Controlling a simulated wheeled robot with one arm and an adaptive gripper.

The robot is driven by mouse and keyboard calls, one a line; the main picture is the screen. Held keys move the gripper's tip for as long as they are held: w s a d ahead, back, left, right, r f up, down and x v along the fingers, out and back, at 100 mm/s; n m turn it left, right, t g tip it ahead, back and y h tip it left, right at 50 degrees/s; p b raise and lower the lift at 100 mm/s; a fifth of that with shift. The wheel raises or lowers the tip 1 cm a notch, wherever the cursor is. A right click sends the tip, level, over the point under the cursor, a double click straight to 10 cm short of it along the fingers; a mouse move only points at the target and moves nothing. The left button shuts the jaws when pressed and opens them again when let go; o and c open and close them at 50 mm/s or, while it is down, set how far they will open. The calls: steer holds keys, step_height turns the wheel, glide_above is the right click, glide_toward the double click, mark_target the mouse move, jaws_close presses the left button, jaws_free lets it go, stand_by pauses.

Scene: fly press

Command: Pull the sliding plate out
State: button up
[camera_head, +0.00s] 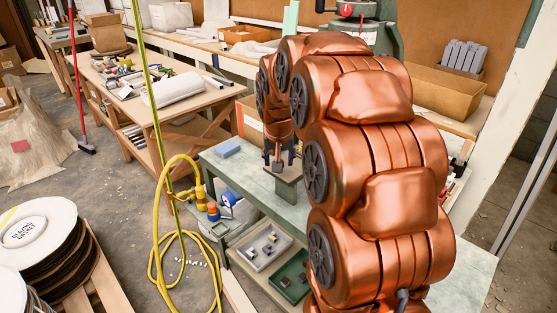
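My copper-coloured arm fills the middle and right of the head view and reaches away from me, then down. My gripper (279,157) points down at its far end, small in the picture. Its two dark fingers look spread apart, with a small upright grey piece between them. Just below is a light brown flat plate (288,173) on a darker block, which seems to be the sliding plate. I cannot tell whether the fingers touch the upright piece. The grey-green fly press (365,12) shows only at its top, with a red knob; my arm hides the rest.
A wooden worktable (190,92) is further back.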

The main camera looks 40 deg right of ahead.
steer(key=v, duration=1.1)
steer(key=s+a+f+n+g+y+p, duration=0.1)
steer(key=s+a+f+n, duration=0.1)
steer(key=s+a, duration=0.4)
steer(key=s+a+f+n+g+p, duration=0.2)
steer(key=s+a+f, duration=0.2)
steer(key=s, duration=0.9)
steer(key=s+a+f+n+g+y+p, duration=0.1)
steer(key=s+a+f+n+g+p, duration=0.1)
steer(key=s+a, duration=0.7)
steer(key=shift+s+a+f+n+y, duration=0.25)
steer(key=shift+s+f+n, duration=0.3)
steer(key=shift+s, duration=0.3)
